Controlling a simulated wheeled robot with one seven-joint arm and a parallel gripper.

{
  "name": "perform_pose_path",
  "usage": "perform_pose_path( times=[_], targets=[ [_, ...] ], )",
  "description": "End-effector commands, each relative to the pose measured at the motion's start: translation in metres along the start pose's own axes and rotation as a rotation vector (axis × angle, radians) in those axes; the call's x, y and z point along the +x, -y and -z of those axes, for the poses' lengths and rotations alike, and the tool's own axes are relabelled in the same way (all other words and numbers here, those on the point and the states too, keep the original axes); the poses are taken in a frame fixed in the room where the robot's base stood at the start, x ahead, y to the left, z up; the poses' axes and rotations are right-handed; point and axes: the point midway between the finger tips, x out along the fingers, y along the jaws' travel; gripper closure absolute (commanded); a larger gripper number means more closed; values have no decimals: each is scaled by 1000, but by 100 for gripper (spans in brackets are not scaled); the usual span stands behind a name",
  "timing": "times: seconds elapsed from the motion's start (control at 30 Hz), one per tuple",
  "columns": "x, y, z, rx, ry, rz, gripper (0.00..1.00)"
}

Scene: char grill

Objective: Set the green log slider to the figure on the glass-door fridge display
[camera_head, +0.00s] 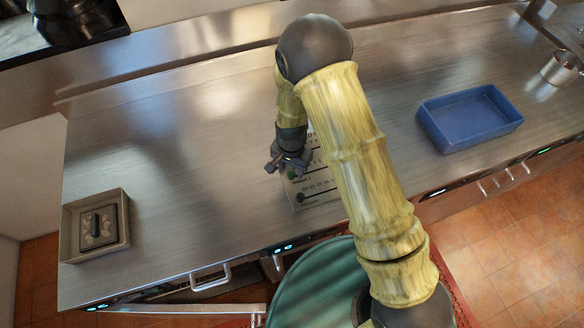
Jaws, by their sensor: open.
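A pale slider panel (316,191) with dark slots and small markings lies on the steel counter, partly hidden behind my arm. A small green spot (291,174) shows at its left side, close under my gripper; it may be the green slider's knob. My gripper (288,163) is open at the panel's left edge; I cannot tell whether it touches the knob. A lit cyan display (284,247) sits on the counter's front below the panel. Its figure is too small to read, and I cannot tell which unit is the glass-door fridge.
A blue bin (430,122) stands at the right of the counter (180,150). A beige tray (126,245) with a dark block stands at the left. A metal pot (560,68) is at the far right. Other small lit displays show along the front. The counter's middle left is clear.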

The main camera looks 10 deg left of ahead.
Motion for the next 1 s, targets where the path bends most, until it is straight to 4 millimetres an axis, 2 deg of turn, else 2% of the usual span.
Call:
perform_pose_path(
  times=[0.2, 0.47, 0.5, 0.7, 0.73, 1.0],
  targets=[
    [16, 0, 0, 1, 0, 0, 56],
    [17, 0, 0, 1, 0, 0, 56],
    [17, 0, 0, 1, 0, 0, 58],
    [17, 0, 0, 1, 0, 0, 97],
    [17, 0, 0, 1, 0, 0, 100],
    [17, 0, 0, -4, 0, 0, 100]
  ],
)
